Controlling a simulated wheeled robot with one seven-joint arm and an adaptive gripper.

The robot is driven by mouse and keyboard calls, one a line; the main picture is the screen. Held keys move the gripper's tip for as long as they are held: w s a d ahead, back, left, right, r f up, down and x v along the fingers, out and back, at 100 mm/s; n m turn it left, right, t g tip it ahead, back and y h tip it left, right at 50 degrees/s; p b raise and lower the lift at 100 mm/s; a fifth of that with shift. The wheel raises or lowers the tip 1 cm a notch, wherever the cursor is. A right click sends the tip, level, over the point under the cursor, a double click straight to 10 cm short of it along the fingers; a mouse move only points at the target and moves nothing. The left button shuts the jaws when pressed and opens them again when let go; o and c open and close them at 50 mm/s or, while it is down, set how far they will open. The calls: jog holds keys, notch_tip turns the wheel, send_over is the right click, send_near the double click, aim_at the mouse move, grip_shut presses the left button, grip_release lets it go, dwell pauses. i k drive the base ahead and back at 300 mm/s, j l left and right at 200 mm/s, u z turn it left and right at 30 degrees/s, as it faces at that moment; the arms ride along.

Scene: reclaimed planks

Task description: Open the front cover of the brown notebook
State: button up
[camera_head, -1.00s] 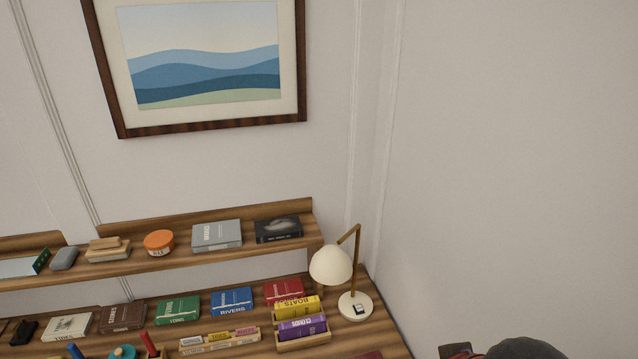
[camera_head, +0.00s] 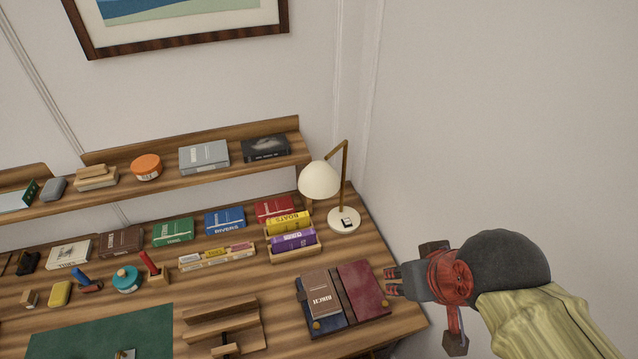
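A brown notebook (camera_head: 320,295) with pale lettering on its cover lies flat and closed near the desk's right front. It rests on the blue left side of an opened blue-and-dark-red folder (camera_head: 365,285). Another brown book (camera_head: 121,243) lies in the row of books farther back on the left. My gripper (camera_head: 444,297) is to the right of the folder, off the desk's right edge in the picture. Its two dark finger ends stand wide apart. It touches neither the notebook nor the folder.
A white lamp (camera_head: 342,219) and a small wooden rack (camera_head: 295,256) with yellow and purple books stand behind the folder. A wooden stand (camera_head: 221,325) is to its left, beside a green mat (camera_head: 100,335). The wall is close on the right.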

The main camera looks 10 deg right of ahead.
aim_at(322, 297)
jog(key=j+u, duration=0.35)
jog(key=i+j, duration=0.1)
jog(key=j, duration=0.8)
jog(key=i+j+z, duration=0.15)
jog(key=j, duration=0.75)
